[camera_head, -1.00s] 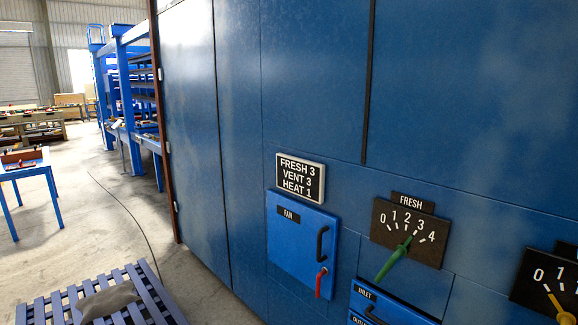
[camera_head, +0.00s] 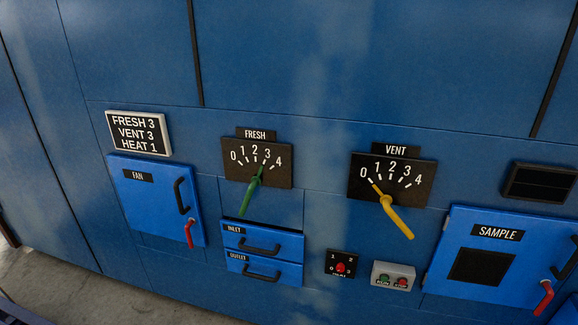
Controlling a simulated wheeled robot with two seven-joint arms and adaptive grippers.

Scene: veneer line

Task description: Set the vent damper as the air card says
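The air card (camera_head: 139,133) is a white-framed black plate at the left of the blue wall. The vent damper's dial (camera_head: 359,190) is a black plate marked 0 to 4 under a VENT label (camera_head: 396,151). Its yellow lever (camera_head: 397,217) has its handle slanting down to the right, and its thin tip points up-left at about 0. The fresh dial (camera_head: 231,172) has a green lever (camera_head: 249,193) whose tip points at about 3. Neither gripper is in view.
A fan door (camera_head: 150,205) with a red latch is at left. Inlet and outlet drawers (camera_head: 245,240) sit below the fresh dial. A small red knob (camera_head: 341,268) and a two-button box (camera_head: 393,276) sit below the vent dial. A sample door (camera_head: 450,260) is at right.

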